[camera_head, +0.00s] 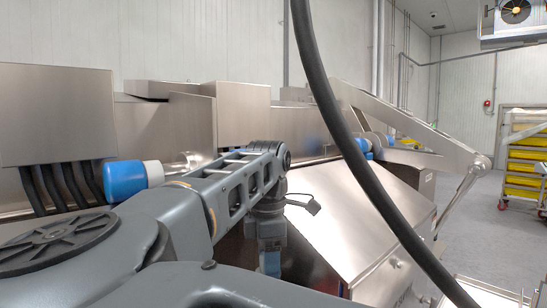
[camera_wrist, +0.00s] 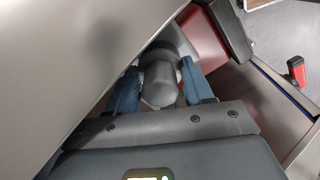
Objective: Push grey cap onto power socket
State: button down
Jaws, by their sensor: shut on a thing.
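My gripper (camera_wrist: 161,88) is shut on the grey cap (camera_wrist: 160,82), a rounded grey piece between its two blue fingers in the wrist view. In the head view my gripper (camera_head: 270,258) points down beside the sloped steel panel, and the cap cannot be made out there. I cannot clearly make out the power socket; the far end of the cap is in shadow, so I cannot tell whether the two touch. A dark grey flap-like piece (camera_head: 304,204) sticks out beside my wrist in the head view.
A sloped steel panel (camera_head: 345,220) stands just right of my gripper; a steel surface (camera_wrist: 70,60) fills the wrist view's left. A red surface (camera_wrist: 203,45) and a small red part (camera_wrist: 297,70) lie to the right. A thick black cable (camera_head: 345,130) crosses the head view. Yellow crates (camera_head: 525,155) stand far right.

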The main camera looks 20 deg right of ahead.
jog(key=shift+w+r, duration=0.1)
jog(key=shift+r, duration=0.05)
jog(key=shift+c, duration=1.8)
grip_release()
jog(key=shift+r, duration=0.1)
